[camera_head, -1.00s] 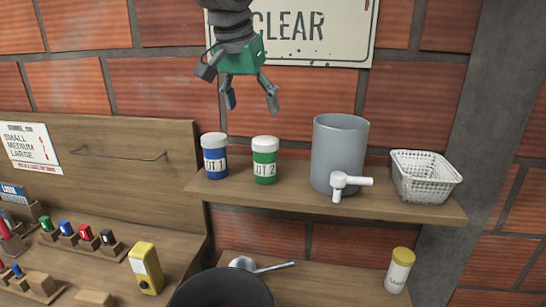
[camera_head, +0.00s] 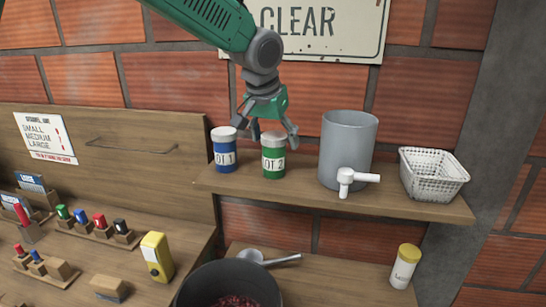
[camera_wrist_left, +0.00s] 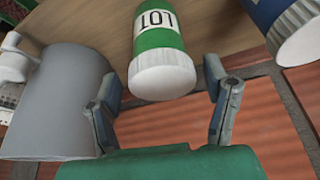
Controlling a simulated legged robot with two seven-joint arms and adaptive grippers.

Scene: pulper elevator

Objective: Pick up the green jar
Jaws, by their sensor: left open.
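The green jar (camera_head: 273,160), with a white lid and a "LOT 2" label, stands upright on the wooden shelf (camera_head: 420,208). My left gripper (camera_head: 266,138) is open just above and around the top of the jar in the head view. In the left wrist view the green jar (camera_wrist_left: 160,55) lies between the two open fingers (camera_wrist_left: 163,95), its lid towards the gripper; I cannot tell whether a finger touches it. The blue jar (camera_head: 224,152) labelled "LOT 1" stands close to its left in the head view. My right gripper is not in view.
A grey metal pot (camera_head: 345,155) with a white tap stands right of the green jar. A white wire basket (camera_head: 433,175) is at the shelf's right end. Below are a dark pot (camera_head: 225,285) and a yellow-capped bottle (camera_head: 404,268).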

